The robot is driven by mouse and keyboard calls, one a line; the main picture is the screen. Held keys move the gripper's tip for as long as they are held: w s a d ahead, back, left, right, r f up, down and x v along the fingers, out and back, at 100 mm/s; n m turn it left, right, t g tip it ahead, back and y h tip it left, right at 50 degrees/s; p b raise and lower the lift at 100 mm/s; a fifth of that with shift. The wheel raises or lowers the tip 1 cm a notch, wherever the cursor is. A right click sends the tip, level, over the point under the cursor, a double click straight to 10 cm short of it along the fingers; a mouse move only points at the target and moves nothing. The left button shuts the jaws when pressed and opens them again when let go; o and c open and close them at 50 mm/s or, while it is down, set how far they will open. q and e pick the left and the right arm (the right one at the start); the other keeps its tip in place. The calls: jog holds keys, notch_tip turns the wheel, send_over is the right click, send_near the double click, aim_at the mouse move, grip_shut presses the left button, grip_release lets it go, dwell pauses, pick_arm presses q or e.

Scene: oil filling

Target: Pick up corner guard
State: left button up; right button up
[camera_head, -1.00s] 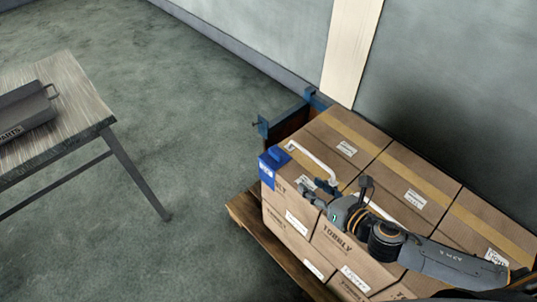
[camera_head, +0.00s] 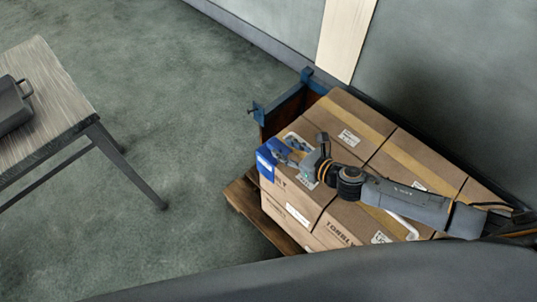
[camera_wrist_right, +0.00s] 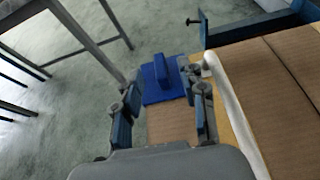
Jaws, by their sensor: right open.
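The blue corner guard (camera_head: 267,158) sits on the near left top corner of the stacked cardboard boxes. In the right wrist view the corner guard (camera_wrist_right: 163,84) shows a flat plate with a raised block on it. My right gripper (camera_head: 286,151) is just beside the guard, over the box top, and partly covers it in the head view. In the right wrist view my right gripper (camera_wrist_right: 163,82) is open, with one finger on each side of the guard and nothing held. Whether a finger touches the guard is unclear. My left gripper is not in view.
The cardboard boxes (camera_head: 340,215) stand on a wooden pallet (camera_head: 246,205). A blue metal frame (camera_head: 284,103) stands behind them by the wall. A white strip (camera_wrist_right: 232,115) lies along the boxes beside my right finger. A table (camera_head: 62,85) stands left, with free floor between.

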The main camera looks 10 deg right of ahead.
aim_at(277, 147)
jog(key=x, duration=0.4)
jog(key=shift+a+f, duration=0.15)
jog(key=shift+f, duration=0.25)
jog(key=shift+w+a+f, duration=0.25)
jog(key=shift+w, duration=0.05)
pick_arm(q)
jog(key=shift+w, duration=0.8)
pick_arm(e)
grip_shut()
